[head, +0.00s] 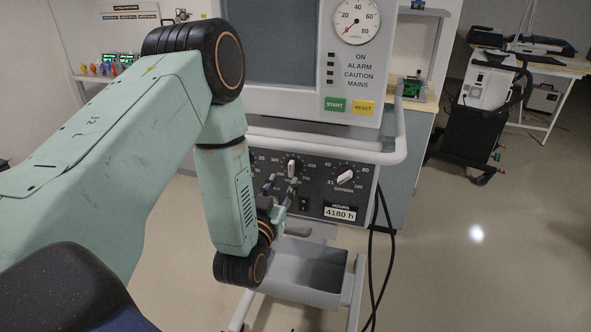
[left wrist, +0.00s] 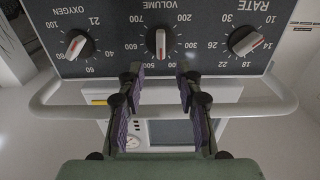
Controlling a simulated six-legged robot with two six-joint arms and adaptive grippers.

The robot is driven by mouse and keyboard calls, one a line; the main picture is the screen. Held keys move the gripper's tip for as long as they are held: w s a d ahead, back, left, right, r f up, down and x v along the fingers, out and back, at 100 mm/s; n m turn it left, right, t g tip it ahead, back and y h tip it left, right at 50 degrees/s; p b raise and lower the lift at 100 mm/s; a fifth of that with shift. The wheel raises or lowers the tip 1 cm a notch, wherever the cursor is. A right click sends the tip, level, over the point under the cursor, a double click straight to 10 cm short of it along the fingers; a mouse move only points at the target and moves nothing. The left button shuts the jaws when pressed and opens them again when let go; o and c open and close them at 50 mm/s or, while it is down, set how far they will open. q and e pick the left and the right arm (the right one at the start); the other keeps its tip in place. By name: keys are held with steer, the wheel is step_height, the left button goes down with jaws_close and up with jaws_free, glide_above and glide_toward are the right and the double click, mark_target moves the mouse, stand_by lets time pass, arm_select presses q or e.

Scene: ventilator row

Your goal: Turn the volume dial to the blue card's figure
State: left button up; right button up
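The volume dial (left wrist: 160,43) is a white knob with a red mark on a black panel. In the head view the dial (head: 291,167) sits on the panel's upper middle, just above my gripper. My left gripper (left wrist: 159,78) is open and empty, its two fingers spread either side of the dial's line and apart from the knob. It also shows in the head view (head: 281,187), partly hidden by my arm. No blue card shows. My right gripper is not in view.
The oxygen dial (head: 345,176) and the rate dial (left wrist: 244,41) flank the volume dial. A pale rail (left wrist: 61,107) runs across the ventilator's front near the gripper. A grey tray (head: 315,285) sits below the panel. Black cables (head: 375,245) hang at right. Floor is clear at right.

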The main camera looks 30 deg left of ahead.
mark_target(290, 169)
arm_select(q)
steer(key=x, duration=0.4)
steer(key=shift+w+a+f, duration=0.15)
steer(key=shift+w+a, duration=0.1)
steer(key=shift+w, duration=0.8)
steer(key=shift+w+a, duration=0.2)
steer(key=shift+w, duration=0.1)
steer(key=shift+s+d, duration=0.1)
steer(key=shift+s, duration=0.05)
steer(key=c, duration=0.5)
jaws_close()
